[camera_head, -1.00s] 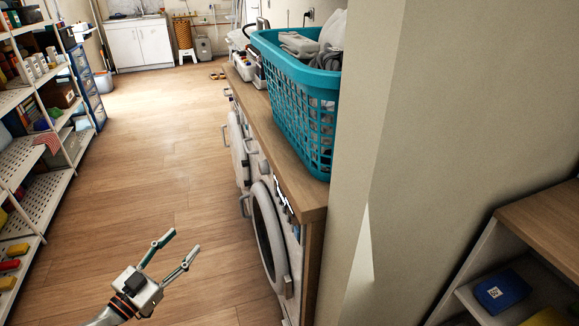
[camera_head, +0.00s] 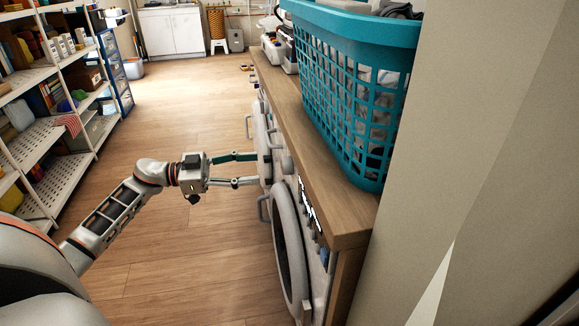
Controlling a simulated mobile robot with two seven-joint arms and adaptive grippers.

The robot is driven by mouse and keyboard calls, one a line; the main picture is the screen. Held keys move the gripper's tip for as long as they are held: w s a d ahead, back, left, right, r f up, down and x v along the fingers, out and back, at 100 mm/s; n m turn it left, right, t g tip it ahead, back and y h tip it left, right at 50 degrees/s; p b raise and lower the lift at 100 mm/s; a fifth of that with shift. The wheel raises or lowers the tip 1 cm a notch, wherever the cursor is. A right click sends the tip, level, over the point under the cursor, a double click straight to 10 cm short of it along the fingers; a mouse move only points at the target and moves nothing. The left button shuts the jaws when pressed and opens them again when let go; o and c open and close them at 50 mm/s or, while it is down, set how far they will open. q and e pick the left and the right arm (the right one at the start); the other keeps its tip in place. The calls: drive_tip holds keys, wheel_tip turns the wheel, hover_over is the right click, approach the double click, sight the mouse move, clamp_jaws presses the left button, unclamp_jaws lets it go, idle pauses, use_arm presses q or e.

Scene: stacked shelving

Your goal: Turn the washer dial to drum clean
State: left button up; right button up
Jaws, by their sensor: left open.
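The near front-loading washer (camera_head: 288,245) stands under a wooden counter and shows at a steep slant, with its round door facing left. Its control panel (camera_head: 309,205) carries a bright display strip. A small round knob-like part (camera_head: 287,164) shows farther along the panels; I cannot tell whether it is the dial, or read any setting. My left gripper (camera_head: 252,169) is open and empty, its two fingers pointing right at the machine fronts. The fingertips overlap the front of the farther machine (camera_head: 263,135) in the picture; contact cannot be told. My right gripper is not in view.
A teal laundry basket (camera_head: 345,110) stands on the counter (camera_head: 318,185) above the machines. A pale wall (camera_head: 470,150) closes off the right. White shelving (camera_head: 70,180) lines the left. The wooden floor (camera_head: 190,110) between is clear.

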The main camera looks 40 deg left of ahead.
sight(282, 165)
use_arm(q)
drive_tip(key=x, duration=0.7)
drive_tip(key=shift+w+d+b, duration=0.1)
drive_tip(key=shift+d+b, duration=0.05)
drive_tip(key=shift+b, duration=0.25)
drive_tip(key=c, duration=1.1)
